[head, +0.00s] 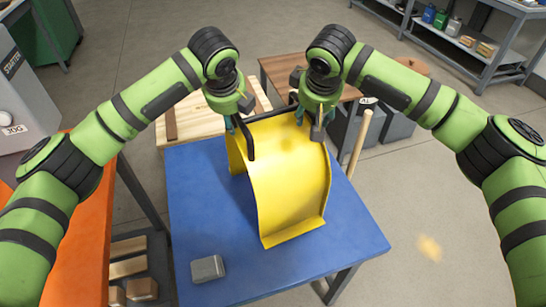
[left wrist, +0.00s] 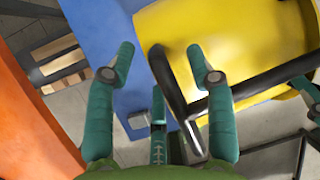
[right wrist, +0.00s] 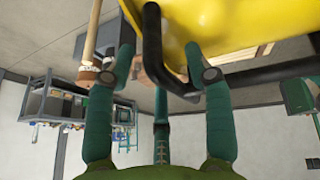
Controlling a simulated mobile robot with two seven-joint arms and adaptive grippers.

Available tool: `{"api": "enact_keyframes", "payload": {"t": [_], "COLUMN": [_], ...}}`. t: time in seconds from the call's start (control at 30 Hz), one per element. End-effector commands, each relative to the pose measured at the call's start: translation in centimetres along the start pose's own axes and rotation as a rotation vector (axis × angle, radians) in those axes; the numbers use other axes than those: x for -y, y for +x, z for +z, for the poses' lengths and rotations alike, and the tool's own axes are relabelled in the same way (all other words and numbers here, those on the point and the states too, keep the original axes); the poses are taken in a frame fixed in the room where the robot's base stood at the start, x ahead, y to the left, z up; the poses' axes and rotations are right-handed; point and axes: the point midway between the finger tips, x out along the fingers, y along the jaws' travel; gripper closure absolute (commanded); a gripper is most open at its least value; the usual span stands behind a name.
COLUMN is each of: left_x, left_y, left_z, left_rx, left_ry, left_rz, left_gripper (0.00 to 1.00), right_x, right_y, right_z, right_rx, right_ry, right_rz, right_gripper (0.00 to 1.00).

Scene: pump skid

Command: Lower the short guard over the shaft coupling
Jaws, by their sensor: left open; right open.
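The yellow curved guard (head: 290,185) rests on the blue table (head: 205,240). A black bar handle (left wrist: 172,90) runs along its far side; it also shows in the right wrist view (right wrist: 153,55). My left gripper (head: 243,128) is open at the handle's left end, with the bar between its spread fingers (left wrist: 162,62). My right gripper (head: 317,118) is open at the handle's right end, with the bar between its fingers (right wrist: 160,60). Neither is closed on it. The shaft coupling cannot be made out in any view.
A small grey block (head: 208,268) lies on the table's near left. An orange surface (head: 85,235) stands at the left, beside a grey starter box (head: 20,100). A wooden-topped bench (head: 185,122) is behind the table. A shelf rack (head: 480,50) stands far right.

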Motion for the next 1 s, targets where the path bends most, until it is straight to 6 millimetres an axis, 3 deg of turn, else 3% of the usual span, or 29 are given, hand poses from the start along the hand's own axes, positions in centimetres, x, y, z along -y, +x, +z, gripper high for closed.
{"api": "enact_keyframes", "payload": {"t": [0.07, 0.17, 0.2, 0.23, 0.73, 1.0], "left_x": [0.0, 0.0, 0.0, 0.0, 0.2, 0.7], "left_y": [0.0, 0.0, 0.0, 0.0, -0.6, -2.6], "left_z": [0.0, 0.0, 0.0, 0.0, 0.2, 1.1], "left_rx": [0.0, 0.0, 0.0, 0.0, 0.001, 0.002], "left_ry": [0.0, 0.0, 0.0, 0.0, 0.001, 0.001], "left_rz": [0.0, 0.0, 0.0, 0.0, -0.005, -0.006], "left_gripper": [0.46, 0.82, 0.98, 1.0, 1.0, 1.0], "right_x": [0.0, 0.0, 0.0, 0.0, -0.1, -0.5], "right_y": [0.0, 0.0, 0.0, 0.0, -0.6, -2.5], "right_z": [0.0, 0.0, 0.0, 0.0, -0.3, -1.1], "right_rx": [0.0, 0.0, 0.0, 0.0, -0.005, -0.005], "right_ry": [0.0, 0.0, -0.001, -0.001, -0.002, -0.002], "right_rz": [0.0, -0.001, -0.001, -0.001, 0.0, 0.0], "right_gripper": [0.47, 0.83, 0.99, 1.0, 1.0, 1.0]}}
